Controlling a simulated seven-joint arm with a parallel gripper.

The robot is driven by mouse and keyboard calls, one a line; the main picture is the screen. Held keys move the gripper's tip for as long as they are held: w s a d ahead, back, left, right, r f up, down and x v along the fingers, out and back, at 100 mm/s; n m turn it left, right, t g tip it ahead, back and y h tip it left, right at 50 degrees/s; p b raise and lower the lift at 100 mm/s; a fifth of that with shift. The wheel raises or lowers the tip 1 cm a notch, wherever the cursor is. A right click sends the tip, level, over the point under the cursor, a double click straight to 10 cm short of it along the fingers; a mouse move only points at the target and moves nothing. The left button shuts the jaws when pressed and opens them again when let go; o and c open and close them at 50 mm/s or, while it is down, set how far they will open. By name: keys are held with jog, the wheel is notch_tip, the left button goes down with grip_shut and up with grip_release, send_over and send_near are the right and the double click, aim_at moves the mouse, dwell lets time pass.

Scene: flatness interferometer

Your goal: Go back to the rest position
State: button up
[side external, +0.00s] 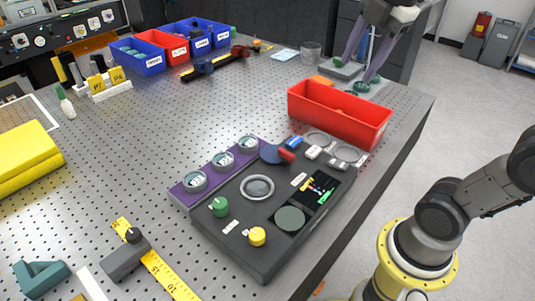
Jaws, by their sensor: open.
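My gripper (364,64) is at the upper right, over the far right corner of the table. Its two purple fingers are spread apart. A small grey plate (341,68) with a green knob lies by the left finger. The right finger's tip is close to a second green piece (361,87); I cannot tell whether they touch. Nothing shows between the fingers. The dark interferometer panel (240,250) lies near the table's front right, with a green knob (219,206), a yellow knob (257,236) and a round ring (257,187).
A red open bin (340,113) stands between my gripper and the panel. A purple strip (187,203) holds round discs. Blue and red bins (163,41) stand at the back left. A clear cup (311,53) stands left of my gripper. The perforated table's middle is mostly clear.

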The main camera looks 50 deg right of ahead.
jog(key=s+a+f+m+t, duration=0.1)
jog(key=s+a+f+m, duration=0.1)
jog(key=f+m, duration=0.4)
jog(key=s+a+f+m+t, duration=0.1)
jog(key=s+a+f+m, duration=0.1)
jog(key=s+f+m, duration=0.3)
jog(key=f+m, duration=0.1)
jog(key=m, duration=0.3)
jog(key=shift+s+f+m+y, duration=0.2)
jog(key=shift+m+y, duration=0.1)
jog(key=shift+m, duration=0.1)
